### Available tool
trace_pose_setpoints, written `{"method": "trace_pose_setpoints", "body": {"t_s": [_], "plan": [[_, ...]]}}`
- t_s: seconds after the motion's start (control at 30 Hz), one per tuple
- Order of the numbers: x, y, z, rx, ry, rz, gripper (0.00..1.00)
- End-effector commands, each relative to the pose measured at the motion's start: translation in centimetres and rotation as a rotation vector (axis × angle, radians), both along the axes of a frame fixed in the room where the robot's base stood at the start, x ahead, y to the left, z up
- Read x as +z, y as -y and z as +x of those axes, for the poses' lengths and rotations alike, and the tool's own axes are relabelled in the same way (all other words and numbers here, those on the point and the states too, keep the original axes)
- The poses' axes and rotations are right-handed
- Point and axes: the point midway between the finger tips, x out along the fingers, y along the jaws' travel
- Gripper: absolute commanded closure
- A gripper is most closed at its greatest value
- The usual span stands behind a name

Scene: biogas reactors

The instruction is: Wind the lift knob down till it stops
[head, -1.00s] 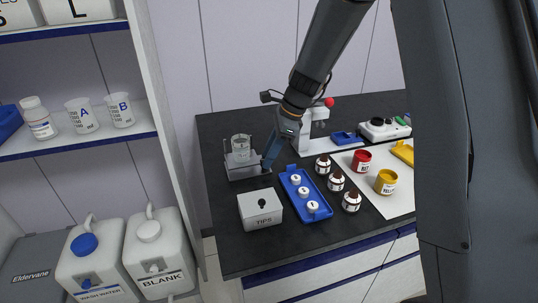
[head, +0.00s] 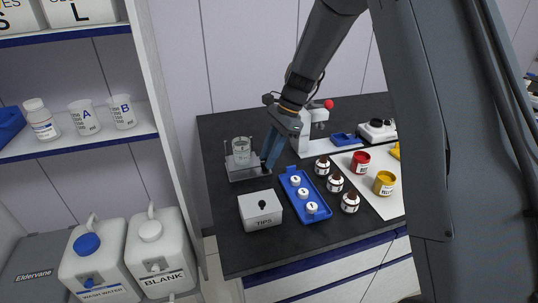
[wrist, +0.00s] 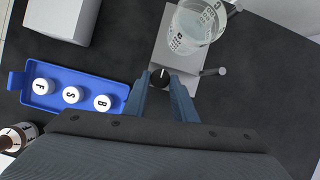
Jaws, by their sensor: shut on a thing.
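The lift knob (wrist: 160,77) is black with a white mark and sits at the near side of the lift stand in the wrist view. My gripper (wrist: 160,82) is shut on it, with a blue-grey finger on each side. In the head view my gripper (head: 266,164) reaches down to the right side of the lift stand (head: 249,172), and the knob is hidden there. A clear beaker (head: 241,150) stands upright on the lift; the beaker also shows in the wrist view (wrist: 196,24). The height of the lift platform is hard to judge.
A blue tray (head: 290,194) with white-capped pieces and a grey TIPS box (head: 260,222) stand in front of the lift. Brown bottles (head: 335,183) and red and yellow jars (head: 384,182) are to the right. The bench's front left is clear.

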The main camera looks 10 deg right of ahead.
Motion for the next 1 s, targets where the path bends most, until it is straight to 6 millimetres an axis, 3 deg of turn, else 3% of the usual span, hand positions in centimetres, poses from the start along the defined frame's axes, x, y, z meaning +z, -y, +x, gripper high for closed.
{"method": "trace_pose_setpoints", "body": {"t_s": [0.3,0.8,0.83,0.9,1.0], "plan": [[0.02,-0.02,0.16,0.122,0.000,-0.001,0.98],[-0.02,0.00,0.17,0.143,0.000,-0.001,0.98],[-0.02,-0.01,0.17,0.143,0.000,-0.001,0.71],[0.00,-0.01,0.16,0.143,0.000,-0.001,0.59],[-0.01,-0.03,0.16,0.143,0.001,-0.001,0.57]]}}
